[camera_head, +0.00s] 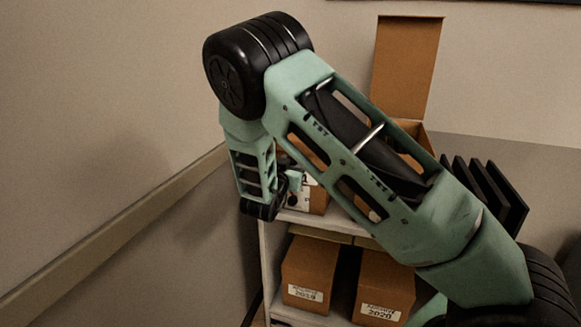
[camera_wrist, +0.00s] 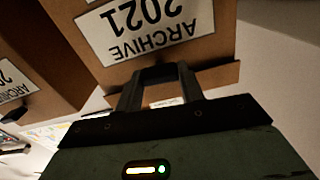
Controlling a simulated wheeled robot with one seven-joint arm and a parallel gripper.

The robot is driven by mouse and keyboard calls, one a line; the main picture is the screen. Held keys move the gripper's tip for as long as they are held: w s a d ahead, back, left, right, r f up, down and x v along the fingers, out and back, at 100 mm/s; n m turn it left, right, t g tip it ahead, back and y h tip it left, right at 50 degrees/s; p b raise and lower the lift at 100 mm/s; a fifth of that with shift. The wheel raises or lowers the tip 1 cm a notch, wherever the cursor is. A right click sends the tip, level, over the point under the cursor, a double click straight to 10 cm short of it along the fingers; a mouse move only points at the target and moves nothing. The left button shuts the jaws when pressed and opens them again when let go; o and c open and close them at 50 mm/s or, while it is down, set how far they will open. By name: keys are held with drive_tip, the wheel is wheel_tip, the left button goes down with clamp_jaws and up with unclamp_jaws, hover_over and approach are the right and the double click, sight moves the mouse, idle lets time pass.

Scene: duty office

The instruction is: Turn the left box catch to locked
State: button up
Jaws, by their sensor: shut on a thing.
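My gripper (camera_wrist: 163,74) is shut at the lower edge of the front of the box labelled ARCHIVE 2021 (camera_wrist: 205,50), which appears upside down in the wrist view. Its fingertips come together over the left box catch; the catch itself is hidden by the fingers, so its position cannot be told. A strip of the cardboard (camera_wrist: 222,76) shows beside the fingers. In the head view my gripper (camera_head: 293,190) is in front of the upper-shelf box (camera_head: 319,199), largely covered by my arm.
A second labelled box (camera_wrist: 28,50) stands beside it. Boxes marked 2019 (camera_head: 309,270) and 2020 (camera_head: 385,284) sit on the lower shelf. An open box with a raised flap (camera_head: 407,62) stands behind my arm. Black upright files (camera_head: 497,190) are at right. A wall rail runs at left.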

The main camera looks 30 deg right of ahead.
drive_tip(key=m+b, duration=0.5)
drive_tip(key=b, duration=0.2)
drive_tip(key=m+b, duration=0.6)
drive_tip(key=b, duration=0.2)
drive_tip(key=m+b, duration=0.5)
drive_tip(key=b, duration=0.2)
drive_tip(key=shift+s+f+m+b, duration=0.15)
drive_tip(key=shift+f+m+b, duration=0.2)
drive_tip(key=shift+m+b, duration=0.05)
drive_tip(key=shift+r, duration=0.1)
drive_tip(key=o, duration=1)
drive_tip(key=shift+r, duration=0.1)
drive_tip(key=p+v, duration=0.1)
drive_tip(key=v, duration=1.6)
drive_tip(key=shift+p, duration=0.35)
drive_tip(key=shift+s+a, duration=0.1)
drive_tip(key=shift+a, duration=0.1)
